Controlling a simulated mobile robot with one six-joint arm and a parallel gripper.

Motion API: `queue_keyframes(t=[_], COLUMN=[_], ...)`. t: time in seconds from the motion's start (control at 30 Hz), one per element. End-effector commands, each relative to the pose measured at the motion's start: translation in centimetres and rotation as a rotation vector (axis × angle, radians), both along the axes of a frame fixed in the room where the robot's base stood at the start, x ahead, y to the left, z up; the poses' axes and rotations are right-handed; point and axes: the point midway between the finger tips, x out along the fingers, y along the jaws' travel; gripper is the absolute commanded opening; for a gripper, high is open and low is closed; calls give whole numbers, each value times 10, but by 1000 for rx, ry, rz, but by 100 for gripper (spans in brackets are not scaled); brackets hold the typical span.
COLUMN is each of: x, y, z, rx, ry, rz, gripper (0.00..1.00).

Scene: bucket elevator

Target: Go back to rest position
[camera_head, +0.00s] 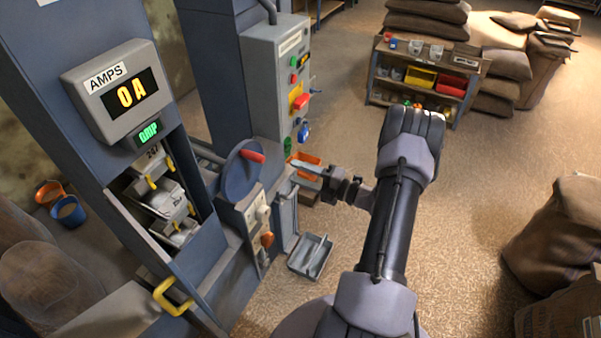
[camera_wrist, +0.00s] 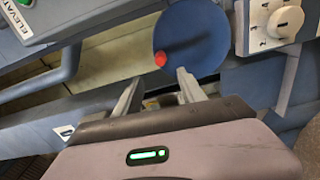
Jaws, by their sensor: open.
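My gripper (camera_head: 302,167) is stretched out to the left, just right of the blue round disc (camera_head: 241,172) with its red handle (camera_head: 252,156). In the wrist view my gripper (camera_wrist: 160,84) has its two fingers apart with nothing between them. The disc (camera_wrist: 192,48) and the red knob end (camera_wrist: 160,59) lie beyond the fingertips, and no contact shows. The ammeter display (camera_head: 131,93) reads 0 A, with a small green display (camera_head: 148,132) below it.
A control panel with a dial (camera_head: 263,213) is below the disc. A grey tray (camera_head: 311,256) lies on the floor. A grey cabinet (camera_head: 275,80) stands behind, a shelf (camera_head: 382,88) farther back. Sacks (camera_head: 560,235) are at right. Open floor lies between.

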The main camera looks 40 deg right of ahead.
Motion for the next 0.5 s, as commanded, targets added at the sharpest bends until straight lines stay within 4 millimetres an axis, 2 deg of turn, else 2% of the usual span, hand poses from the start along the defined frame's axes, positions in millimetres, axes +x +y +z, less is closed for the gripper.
queue_keyframes(t=[0.43, 0.5], x=[-3, 1], y=[-1, 6], z=[0, 4], rx=[0, -32], ry=[0, -4], rz=[1, 27], gripper=[48, 48])
